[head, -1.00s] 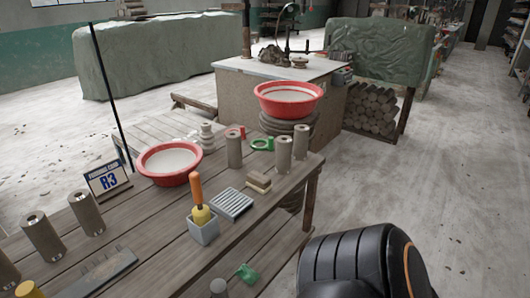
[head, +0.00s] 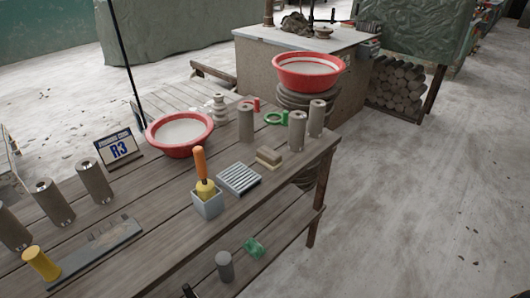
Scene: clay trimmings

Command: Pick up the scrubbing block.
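The scrubbing block (head: 269,157) looks like the small two-layer block, tan with a darker layer, lying on the wooden table (head: 150,218) near its right end. It sits just behind and to the right of a grey slatted rack (head: 239,179), with grey cylinders behind it to the right. Nothing covers it. Neither of my grippers can be made out in the head view, and nothing is touching the block.
A grey pot (head: 208,204) with an orange-handled tool stands in front-left of the rack. A red basin (head: 180,133) and upright cylinders (head: 246,122) stand behind. A lower shelf holds a green item (head: 254,247). The floor (head: 420,200) right of the table is clear.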

